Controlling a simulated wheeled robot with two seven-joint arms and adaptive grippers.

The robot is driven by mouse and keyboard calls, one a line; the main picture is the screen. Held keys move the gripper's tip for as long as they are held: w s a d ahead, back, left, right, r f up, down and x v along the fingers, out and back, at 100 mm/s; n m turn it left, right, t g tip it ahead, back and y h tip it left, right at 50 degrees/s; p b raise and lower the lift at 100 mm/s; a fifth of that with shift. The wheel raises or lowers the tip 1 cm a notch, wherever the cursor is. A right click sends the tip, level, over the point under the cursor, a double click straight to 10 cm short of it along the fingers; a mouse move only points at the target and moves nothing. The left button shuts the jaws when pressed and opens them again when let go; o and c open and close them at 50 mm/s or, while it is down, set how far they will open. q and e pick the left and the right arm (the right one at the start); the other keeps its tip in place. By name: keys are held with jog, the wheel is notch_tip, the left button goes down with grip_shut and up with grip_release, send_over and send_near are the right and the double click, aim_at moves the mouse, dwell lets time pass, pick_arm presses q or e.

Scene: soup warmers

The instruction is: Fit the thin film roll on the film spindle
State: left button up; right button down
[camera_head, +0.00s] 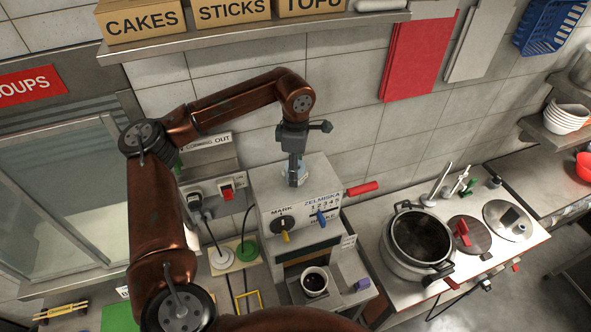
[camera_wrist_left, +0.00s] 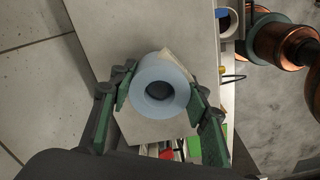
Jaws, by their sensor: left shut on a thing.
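My left gripper (camera_head: 296,172) comes down over the top of the grey sealing machine (camera_head: 320,173) in the head view. It is shut on a pale blue film roll (camera_head: 302,176). In the left wrist view the roll (camera_wrist_left: 173,77) sits between the two green-padded fingers (camera_wrist_left: 158,92), its dark core hole facing the camera. The machine's pale top (camera_wrist_left: 115,35) lies behind the roll. I cannot make out the film spindle, nor tell whether the roll touches the machine. My right gripper is out of view.
The machine has a red handle (camera_head: 362,188) on its right and a cup of dark liquid (camera_head: 315,281) below. A large pot (camera_head: 420,237) stands on the stove at right. A shelf (camera_head: 235,35) with labelled boxes runs above. Switches and cables are at left.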

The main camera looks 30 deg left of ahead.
pick_arm(q)
jog(key=shift+f, duration=0.25)
jog(key=o, duration=1.4)
notch_tip(320, 180, up, 12)
jog(key=shift+r, duration=0.1)
